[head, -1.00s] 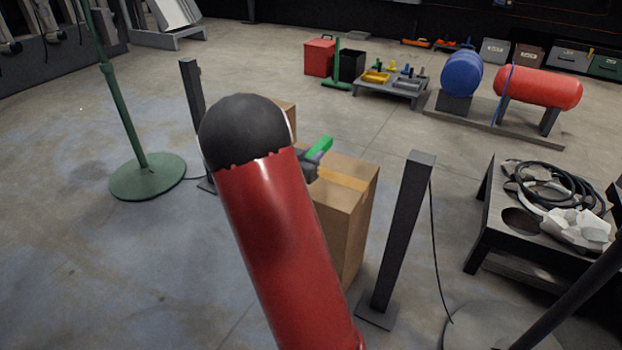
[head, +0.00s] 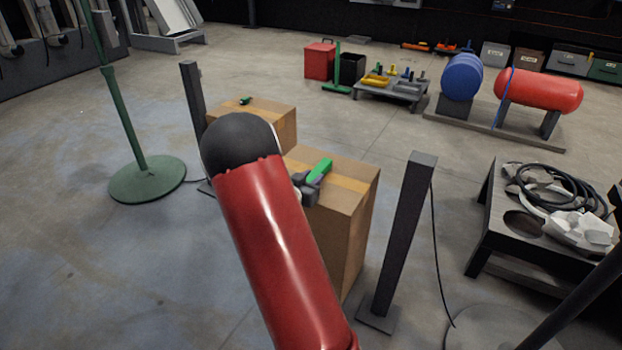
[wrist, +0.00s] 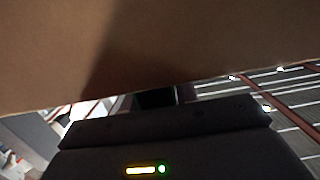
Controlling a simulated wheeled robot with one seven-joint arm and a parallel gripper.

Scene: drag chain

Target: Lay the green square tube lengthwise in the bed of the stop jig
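The green square tube (head: 320,169) shows as a short bright green bar at my gripper (head: 311,182), over the top of the nearer cardboard box. My gripper appears shut on it, with the tube's far end sticking out up and to the right. My red arm hides part of the gripper. I cannot tell whether the tube touches the box top. The wrist view shows only my dark gripper body below a brown box face, with no tube visible. I cannot make out the stop jig for certain.
The nearer cardboard box (head: 346,225) has tan tape on top. A farther box (head: 276,121) carries a small dark green item (head: 246,100). Dark posts stand left (head: 194,110) and right (head: 404,235). A low table (head: 490,225) with cables is at right. Open floor lies left.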

